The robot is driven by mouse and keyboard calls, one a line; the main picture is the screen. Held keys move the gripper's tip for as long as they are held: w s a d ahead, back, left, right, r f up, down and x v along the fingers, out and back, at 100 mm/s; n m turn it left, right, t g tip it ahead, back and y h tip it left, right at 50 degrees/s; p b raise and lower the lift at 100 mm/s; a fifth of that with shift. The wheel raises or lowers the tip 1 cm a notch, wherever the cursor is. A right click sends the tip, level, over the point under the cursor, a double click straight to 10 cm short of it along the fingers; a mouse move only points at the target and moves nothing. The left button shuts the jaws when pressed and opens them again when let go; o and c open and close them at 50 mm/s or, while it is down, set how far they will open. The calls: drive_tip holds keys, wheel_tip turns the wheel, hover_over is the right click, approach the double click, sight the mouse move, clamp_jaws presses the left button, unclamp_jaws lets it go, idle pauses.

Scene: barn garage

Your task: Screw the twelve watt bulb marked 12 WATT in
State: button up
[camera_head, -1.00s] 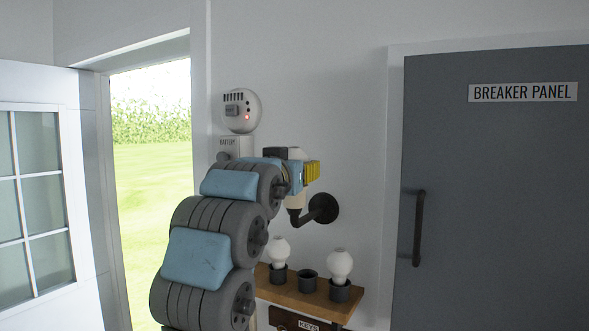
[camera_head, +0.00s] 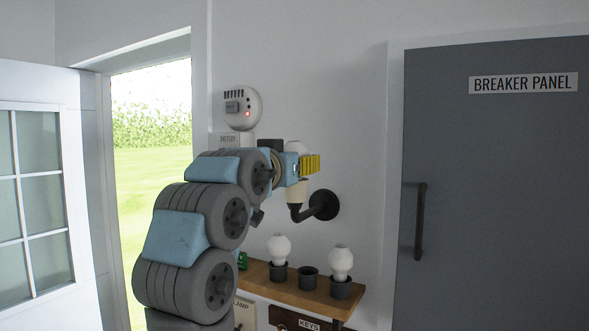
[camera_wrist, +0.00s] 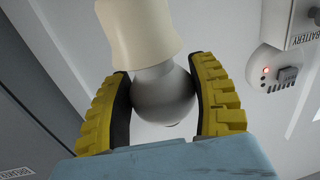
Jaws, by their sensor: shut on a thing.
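My gripper (camera_head: 306,166) is at the wall lamp, with its yellow fingers shut on a white bulb (camera_head: 297,147). In the wrist view, the gripper's fingers (camera_wrist: 164,88) press on both sides of the round bulb (camera_wrist: 165,102). The bulb's neck meets the mouth of the cream lamp socket (camera_wrist: 138,35); how deep it sits I cannot tell. In the head view the socket (camera_head: 296,191) stands upright below the bulb, on a dark curved wall bracket (camera_head: 322,205). No watt marking on the held bulb is readable.
A wooden shelf (camera_head: 300,294) below holds three dark cups. White bulbs stand in the left cup (camera_head: 279,248) and right cup (camera_head: 341,262); the middle cup (camera_head: 308,278) looks empty. A round alarm (camera_head: 242,107) with a red light is at left, a grey breaker panel door (camera_head: 490,190) at right.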

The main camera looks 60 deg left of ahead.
drive_tip(key=shift+f+m+t+h+b, duration=0.1)
drive_tip(key=shift+m+t+h+b, duration=1.1)
drive_tip(key=shift+h+b, duration=0.8)
drive_tip(key=shift+m+t+h+b, duration=0.35)
drive_tip(key=shift+m+b, duration=0.25)
drive_tip(key=shift+b, duration=0.2)
drive_tip(key=shift+m+t+h, duration=0.25)
drive_tip(key=shift+m+h, duration=0.35)
drive_tip(key=shift+h, duration=0.35)
drive_tip(key=o, duration=1)
drive_tip(key=shift+c, duration=0.2)
drive_tip(key=v, duration=1.2)
